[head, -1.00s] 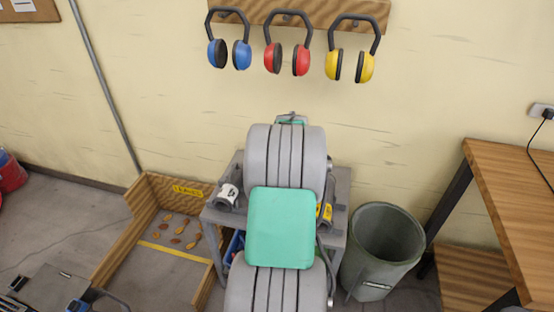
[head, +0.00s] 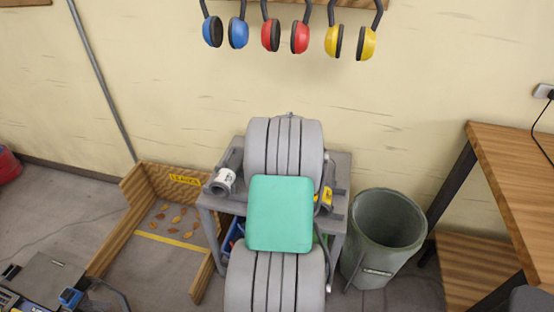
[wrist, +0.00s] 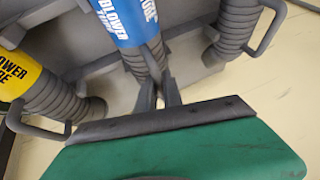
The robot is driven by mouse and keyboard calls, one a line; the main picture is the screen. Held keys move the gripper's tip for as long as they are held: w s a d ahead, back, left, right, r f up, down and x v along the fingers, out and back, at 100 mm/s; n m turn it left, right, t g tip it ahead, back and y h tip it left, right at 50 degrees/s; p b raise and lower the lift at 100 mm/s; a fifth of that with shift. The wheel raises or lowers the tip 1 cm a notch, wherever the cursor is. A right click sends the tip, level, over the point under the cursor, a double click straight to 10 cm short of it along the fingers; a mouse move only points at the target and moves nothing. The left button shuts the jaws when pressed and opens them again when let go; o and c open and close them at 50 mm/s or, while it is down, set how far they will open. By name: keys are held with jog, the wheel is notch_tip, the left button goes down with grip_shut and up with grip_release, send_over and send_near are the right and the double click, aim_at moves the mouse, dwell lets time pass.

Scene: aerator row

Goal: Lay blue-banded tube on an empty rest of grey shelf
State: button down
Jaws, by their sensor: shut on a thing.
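My gripper (wrist: 160,92) is shut on the blue-banded tube (wrist: 128,18), whose blue band with white lettering and grey ribbed end show at the top of the wrist view. The tube is over the middle of the grey shelf (head: 341,168); I cannot tell whether it touches a rest. In the head view my own arm hides the gripper and this tube. A yellow-banded tube (head: 326,197) lies at the shelf's right, and also shows at the left of the wrist view (wrist: 22,78). A white-banded tube (head: 223,181) lies at the shelf's left.
A grey-green bin (head: 384,235) stands right of the shelf, and a wooden table (head: 505,170) beyond it. A wood-walled floor bay (head: 150,225) is at the left. Blue, red and yellow earmuffs (head: 285,35) hang on the wall behind. A blue container (head: 234,232) sits under the shelf.

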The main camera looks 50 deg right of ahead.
dwell(0.4)
jog(key=c, duration=1.4)
grip_release()
jog(key=v, duration=0.8)
jog(key=s+a+f+n+g+y, duration=0.25)
jog(key=s+a, duration=0.35)
jog(key=a, duration=0.3)
jog(key=s+a+f+n+g+y, duration=0.1)
jog(key=s+a+f+g+y, duration=0.15)
jog(key=s+a, duration=0.45)
jog(key=w+a+r+n+t+p, duration=0.1)
jog(key=w+a+r+n+p, duration=0.1)
jog(key=a+r, duration=0.3)
jog(key=w+a+r+n+t+p, duration=0.1)
jog(key=a+r+n, duration=0.4)
jog(key=a, duration=0.9)
jog(key=w+a+r+n+t+p, duration=0.1)
jog(key=w+a+r+n+p, duration=0.2)
jog(key=a, duration=0.7)
jog(key=shift+w+r+n+t+h+p, duration=0.35)
jog(key=shift+w+r, duration=1)
jog(key=shift+r, duration=0.5)
